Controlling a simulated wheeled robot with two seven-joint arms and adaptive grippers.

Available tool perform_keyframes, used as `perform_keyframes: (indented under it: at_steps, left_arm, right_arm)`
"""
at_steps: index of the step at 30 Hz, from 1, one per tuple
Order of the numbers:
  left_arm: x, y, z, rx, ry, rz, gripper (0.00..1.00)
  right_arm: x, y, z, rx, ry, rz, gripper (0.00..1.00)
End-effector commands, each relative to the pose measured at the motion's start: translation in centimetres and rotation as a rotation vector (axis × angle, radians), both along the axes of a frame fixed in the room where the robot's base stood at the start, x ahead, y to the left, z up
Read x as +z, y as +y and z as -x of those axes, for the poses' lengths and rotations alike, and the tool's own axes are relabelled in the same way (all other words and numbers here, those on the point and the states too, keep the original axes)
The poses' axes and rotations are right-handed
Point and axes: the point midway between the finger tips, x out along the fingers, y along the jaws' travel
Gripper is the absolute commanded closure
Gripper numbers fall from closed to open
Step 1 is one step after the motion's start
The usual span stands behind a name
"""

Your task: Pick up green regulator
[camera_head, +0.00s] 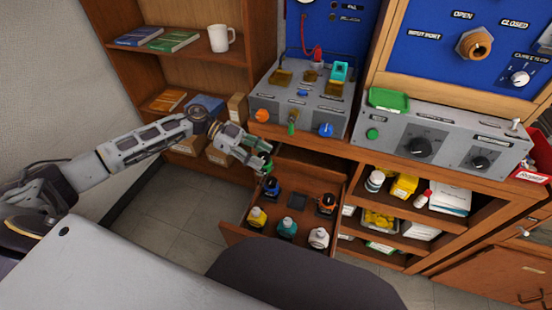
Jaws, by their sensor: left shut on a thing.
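My left gripper (264,168) reaches down over that corner from the left and is shut on the green regulator. My right gripper is out of view.
The drawer also holds a yellow regulator (257,218), a teal one (287,229), a white one (318,238) and an orange-and-black one (326,204). The grey control box (300,105) stands above the drawer. A shelf unit (135,75) is behind my left arm.

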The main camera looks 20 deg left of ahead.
Motion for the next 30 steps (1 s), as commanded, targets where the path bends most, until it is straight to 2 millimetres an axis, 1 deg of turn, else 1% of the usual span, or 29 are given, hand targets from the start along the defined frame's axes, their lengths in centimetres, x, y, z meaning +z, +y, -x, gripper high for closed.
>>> perform_keyframes:
  at_steps: [1,6,12,18,30]
  left_arm:
    - [0.1,0.9,0.0,0.001,0.001,0.0,1.0]
    - [0.1,3.4,0.0,0.001,-0.001,0.0,1.0]
    - [0.1,4.9,0.0,-0.001,-0.002,0.002,1.0]
    - [0.1,5.4,0.0,0.0,-0.002,0.002,1.0]
    - [0.1,5.4,0.0,-0.001,-0.002,0.002,1.0]
  right_arm:
    - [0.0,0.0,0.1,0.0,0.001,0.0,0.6]
    - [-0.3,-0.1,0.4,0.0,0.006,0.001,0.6]
    - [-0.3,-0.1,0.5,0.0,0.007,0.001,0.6]
    - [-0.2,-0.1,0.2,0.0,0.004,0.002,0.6]
    - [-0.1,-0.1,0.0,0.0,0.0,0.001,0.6]
